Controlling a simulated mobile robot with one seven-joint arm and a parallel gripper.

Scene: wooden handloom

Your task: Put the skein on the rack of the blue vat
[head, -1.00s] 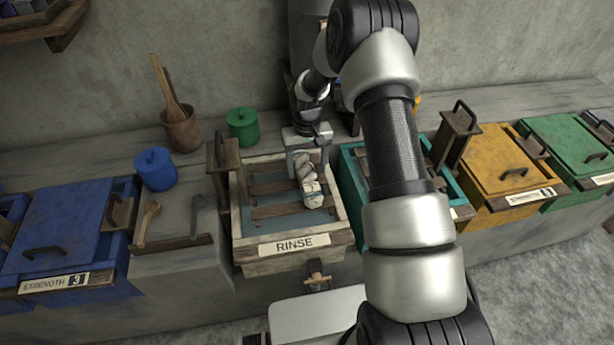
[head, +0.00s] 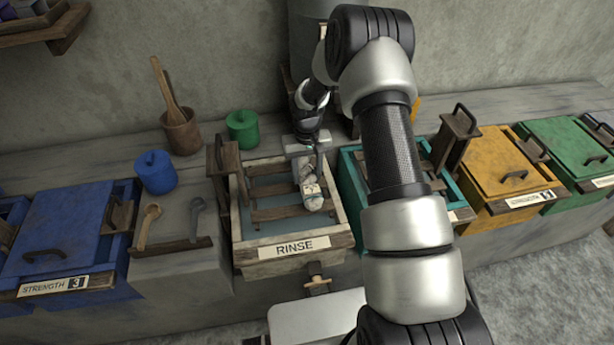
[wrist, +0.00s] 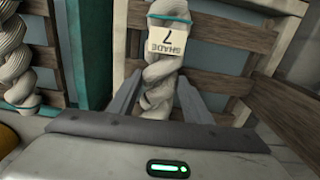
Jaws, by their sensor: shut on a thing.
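The pale twisted skein (head: 313,200) is at the right part of the rinse vat (head: 245,222), over its wooden rack slats. In the wrist view the skein (wrist: 160,72) carries a tag reading SHADE 7 and teal ties. My gripper (head: 306,165) is shut on the skein, with a finger on each side of it in the wrist view (wrist: 158,98). I cannot tell whether the skein touches the slats. The blue vat (head: 70,228), labelled STRENGTH 3, is at the left with its handled lid on top. Its rack is hidden.
Yellow (head: 500,165) and green (head: 565,145) lidded vats stand farther right. A blue jar (head: 156,173), green jar (head: 242,130) and mortar (head: 183,135) stand behind. Spoons (head: 148,225) lie between the blue and rinse vats.

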